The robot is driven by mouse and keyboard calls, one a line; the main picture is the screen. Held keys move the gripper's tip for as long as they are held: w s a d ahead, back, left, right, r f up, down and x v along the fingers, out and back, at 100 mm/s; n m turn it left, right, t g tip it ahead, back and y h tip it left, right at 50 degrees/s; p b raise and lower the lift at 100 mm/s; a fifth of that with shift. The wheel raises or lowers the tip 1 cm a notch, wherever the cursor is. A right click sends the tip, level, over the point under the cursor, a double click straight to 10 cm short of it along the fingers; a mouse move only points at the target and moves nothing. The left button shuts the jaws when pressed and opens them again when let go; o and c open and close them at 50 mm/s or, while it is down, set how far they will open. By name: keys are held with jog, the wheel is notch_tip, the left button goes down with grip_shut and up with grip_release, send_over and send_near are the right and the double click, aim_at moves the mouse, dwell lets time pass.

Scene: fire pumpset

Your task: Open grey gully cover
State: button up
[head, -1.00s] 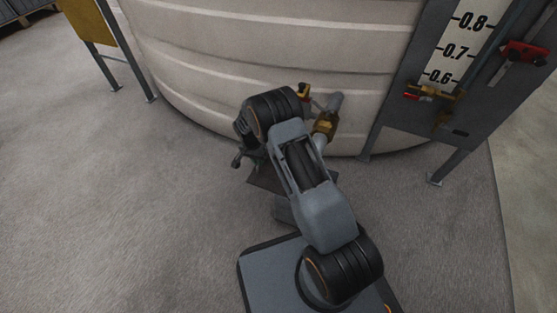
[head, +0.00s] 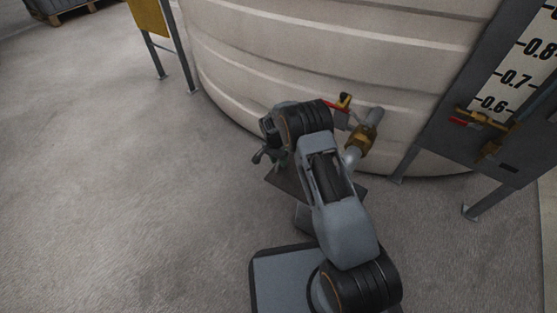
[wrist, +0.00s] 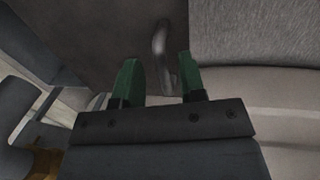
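The grey gully cover (head: 287,183) shows in the head view as a dark flat plate near the floor at the tank's foot, mostly hidden under my arm. In the wrist view a dark grey flat surface (wrist: 90,28), which looks like the cover, fills the upper left. A curved grey handle (wrist: 160,42) stands on it. My gripper (wrist: 158,60) is open, with its two green fingers apart. The handle shows between the fingers in the picture, and I see no finger closed on it. In the head view my gripper (head: 264,154) is above the plate's left side.
The large cream tank (head: 300,65) rises just behind. A brass valve (head: 362,138) with a pipe is close to my arm's right. A grey level-gauge stand (head: 445,130) is at the right, and a yellow panel on legs (head: 150,18) at upper left. The floor at left is clear.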

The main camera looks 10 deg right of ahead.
jog(key=shift+r, duration=0.1)
notch_tip(320, 180, up, 13)
jog(key=w+a+p, duration=0.2)
jog(key=p, duration=0.3)
jog(key=shift+r, duration=0.2)
jog(key=shift+s, duration=0.1)
dwell(0.4)
